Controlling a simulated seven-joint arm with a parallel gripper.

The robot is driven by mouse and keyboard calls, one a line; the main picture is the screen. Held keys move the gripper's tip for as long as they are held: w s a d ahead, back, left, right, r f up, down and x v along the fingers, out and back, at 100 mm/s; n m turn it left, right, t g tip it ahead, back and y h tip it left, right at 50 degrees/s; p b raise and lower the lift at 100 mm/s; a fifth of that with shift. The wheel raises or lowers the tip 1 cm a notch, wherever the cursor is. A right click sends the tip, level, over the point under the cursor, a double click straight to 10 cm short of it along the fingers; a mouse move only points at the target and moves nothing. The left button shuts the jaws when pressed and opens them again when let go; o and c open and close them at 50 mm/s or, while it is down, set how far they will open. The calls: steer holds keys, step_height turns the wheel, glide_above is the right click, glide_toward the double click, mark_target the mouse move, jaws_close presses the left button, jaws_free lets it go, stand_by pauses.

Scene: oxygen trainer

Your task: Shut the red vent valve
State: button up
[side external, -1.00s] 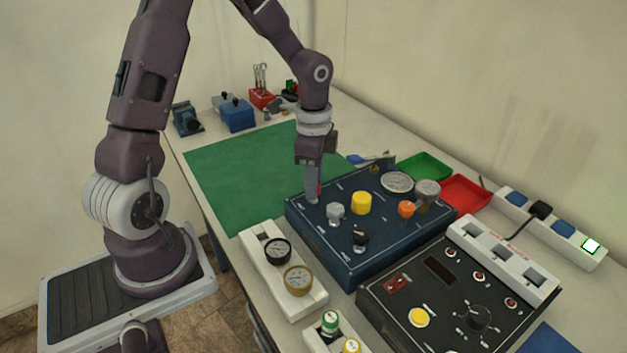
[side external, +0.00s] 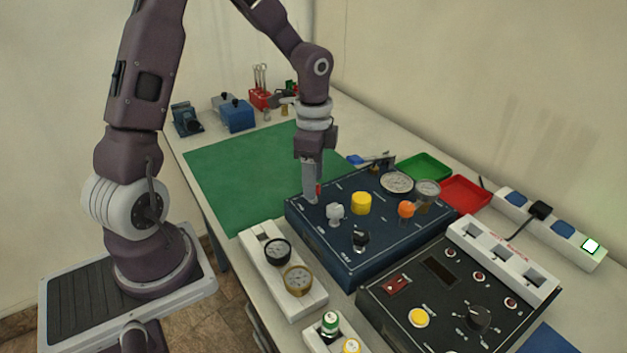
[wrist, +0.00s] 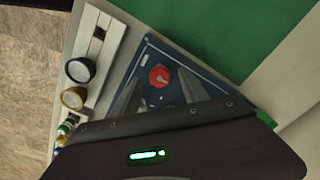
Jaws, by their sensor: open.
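The red vent valve (wrist: 158,76) is a small red faceted knob with a pale mark on top, near a corner of the dark blue panel (side external: 345,267). In the side view only a sliver of the red valve (side external: 319,189) shows beside my finger. My gripper (side external: 311,200) points straight down over that corner of the panel. In the wrist view my gripper (wrist: 161,82) is open, with one finger on each side of the red knob. I cannot tell whether the fingers touch it.
A white knob (side external: 335,214), a yellow knob (side external: 361,202), a black knob (side external: 360,238) and an orange knob (side external: 406,209) stand on the same panel. A white strip with gauges (side external: 298,279) lies beside it. The green mat (side external: 235,170) is clear.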

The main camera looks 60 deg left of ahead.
step_height(320, 180, up, 5)
steer(key=shift+r, duration=0.5)
steer(key=shift+s+d+r, duration=0.15)
steer(key=shift+r, duration=0.05)
steer(key=s+d+r+n+t, duration=0.2)
steer(key=s+d+r+n, duration=0.2)
steer(key=s, duration=0.5)
steer(key=s+d+r+n+t, duration=0.3)
steer(key=s+d+r+n, duration=0.2)
steer(key=s, duration=0.4)
steer(key=shift+d+r+t, duration=0.2)
steer(key=shift+r+t, duration=0.1)
steer(key=shift+r, duration=0.45)
steer(key=shift+w, duration=0.1)
